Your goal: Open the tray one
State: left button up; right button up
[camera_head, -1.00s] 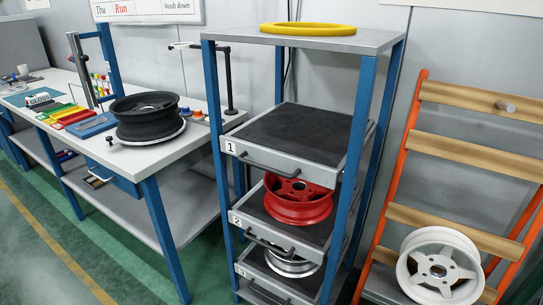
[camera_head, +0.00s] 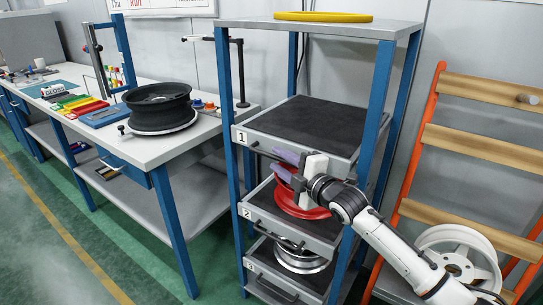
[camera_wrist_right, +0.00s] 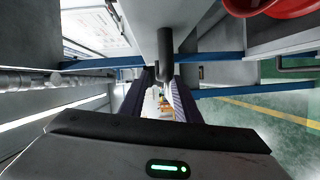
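Tray one (camera_head: 243,137) is the top tray of the blue-posted rack, with a "1" label, a dark mat and a dark bar handle (camera_head: 262,153). Its front looks flush with the rack's front posts. My right gripper (camera_head: 285,165) is at the right part of this handle, partly hiding it. In the right wrist view the handle (camera_wrist_right: 165,60) runs in toward the space between two spread fingers (camera_wrist_right: 158,103). I cannot tell whether the fingers touch it. My left gripper is not in view.
Tray two (camera_head: 290,228) below holds a red wheel (camera_head: 300,203), partly behind my gripper. Tray three (camera_head: 262,270) holds a silver wheel (camera_head: 300,260). A yellow ring (camera_head: 323,17) lies on the rack top. A workbench (camera_head: 195,140) stands left, an orange-framed rack (camera_head: 415,140) right.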

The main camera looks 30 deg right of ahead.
aim_at(275, 159)
jog(key=shift+w+f, duration=0.2)
jog(key=shift+w, duration=1.9)
grip_shut()
